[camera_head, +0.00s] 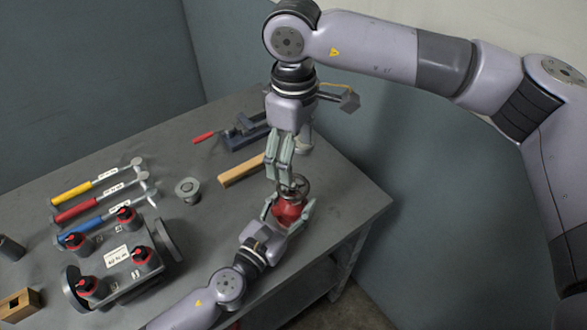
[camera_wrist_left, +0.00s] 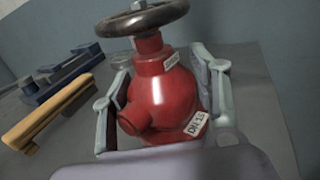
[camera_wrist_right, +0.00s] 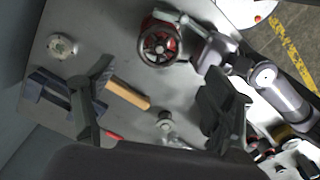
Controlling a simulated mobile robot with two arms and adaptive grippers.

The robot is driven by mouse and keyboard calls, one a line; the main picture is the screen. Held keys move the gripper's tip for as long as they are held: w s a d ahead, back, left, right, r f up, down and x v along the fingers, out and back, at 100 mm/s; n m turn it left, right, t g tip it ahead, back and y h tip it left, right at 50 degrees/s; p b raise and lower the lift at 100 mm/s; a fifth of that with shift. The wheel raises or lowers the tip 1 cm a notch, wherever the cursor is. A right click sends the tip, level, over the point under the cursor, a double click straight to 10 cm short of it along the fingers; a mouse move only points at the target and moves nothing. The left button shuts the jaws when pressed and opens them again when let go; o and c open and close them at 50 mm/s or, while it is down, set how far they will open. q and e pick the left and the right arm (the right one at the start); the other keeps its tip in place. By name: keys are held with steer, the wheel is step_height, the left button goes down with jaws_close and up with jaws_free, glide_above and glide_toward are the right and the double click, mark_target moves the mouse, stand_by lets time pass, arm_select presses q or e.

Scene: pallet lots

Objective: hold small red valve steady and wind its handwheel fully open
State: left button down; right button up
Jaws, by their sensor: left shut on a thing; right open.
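The small red valve (camera_head: 289,211) is upright near the table's right end, its round grey handwheel (camera_head: 297,185) on top. In the left wrist view its red body (camera_wrist_left: 166,92) has white labels, one reading DN 15, and the dark handwheel (camera_wrist_left: 142,20) is above. My left gripper (camera_head: 287,212) is shut on the valve body, one finger on each side. My right gripper (camera_head: 283,180) points down from above, close to the handwheel. In the right wrist view its fingers (camera_wrist_right: 158,72) are open, and the handwheel (camera_wrist_right: 160,46) shows toward the top, not visibly gripped.
A wooden block (camera_head: 242,171) and a blue-grey vise (camera_head: 247,131) are behind the valve. A round metal flange (camera_head: 187,190) is to the left. Several hammers (camera_head: 100,204) and a manifold with red-topped valves (camera_head: 128,262) fill the left side. The table's right corner is clear.

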arm_select(q)
steer(key=shift+s+d+f, duration=0.1)
steer(key=shift+f, duration=0.05)
arm_select(e)
step_height(320, 180, up, 4)
steer(key=shift+f, duration=0.25)
arm_select(q)
steer(key=c, duration=1)
jaws_free()
steer(key=o, duration=0.5)
